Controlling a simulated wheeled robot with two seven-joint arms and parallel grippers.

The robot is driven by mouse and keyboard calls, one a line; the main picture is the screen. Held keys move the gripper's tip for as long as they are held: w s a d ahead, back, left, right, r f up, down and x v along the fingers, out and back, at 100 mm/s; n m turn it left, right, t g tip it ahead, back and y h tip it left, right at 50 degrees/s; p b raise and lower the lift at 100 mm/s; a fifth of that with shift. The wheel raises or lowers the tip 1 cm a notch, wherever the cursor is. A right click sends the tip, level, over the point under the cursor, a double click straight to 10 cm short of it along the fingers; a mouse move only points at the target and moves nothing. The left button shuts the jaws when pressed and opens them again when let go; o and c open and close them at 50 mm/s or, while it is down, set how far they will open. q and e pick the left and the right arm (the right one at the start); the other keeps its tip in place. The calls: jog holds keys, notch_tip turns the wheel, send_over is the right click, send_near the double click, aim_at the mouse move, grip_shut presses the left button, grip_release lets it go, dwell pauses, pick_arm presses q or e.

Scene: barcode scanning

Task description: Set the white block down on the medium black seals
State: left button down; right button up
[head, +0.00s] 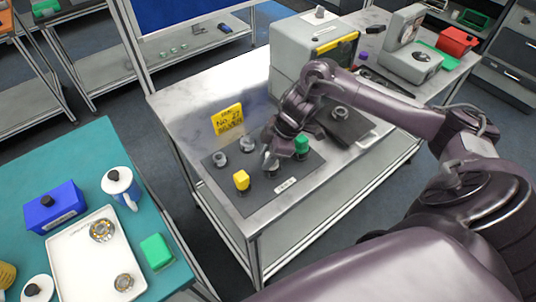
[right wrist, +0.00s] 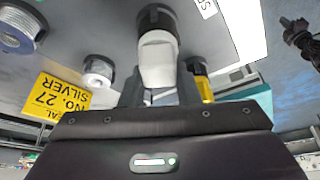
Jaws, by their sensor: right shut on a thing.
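My right gripper (head: 269,160) is low over the dark mat (head: 222,188) on the metal table. In the right wrist view it is shut on a white block (right wrist: 158,58). The block's far end meets a round black piece (right wrist: 156,16), one of the black seals; I cannot tell whether they touch. A yellow block (head: 241,180) stands on the mat beside the gripper, and in the wrist view (right wrist: 204,88) it has a black piece at its end. A green block (head: 301,144) is on the other side. My left gripper is not in view.
Grey cylindrical pieces (head: 220,159) stand at the mat's left and back. A yellow sign (head: 227,119) reading "No. 27 silver" is behind them. A grey machine (head: 300,55) stands at the back. A teal table (head: 85,150) with a white tray (head: 75,262) is at left.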

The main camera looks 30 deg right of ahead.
jog(key=shift+f, duration=0.25)
jog(key=o, duration=1.1)
jog(key=shift+o, duration=0.7)
jog(key=shift+o, duration=1.2)
notch_tip(320, 180, up, 8)
jog(key=p, duration=0.8)
jog(key=shift+f, duration=0.2)
jog(key=shift+f, duration=0.1)
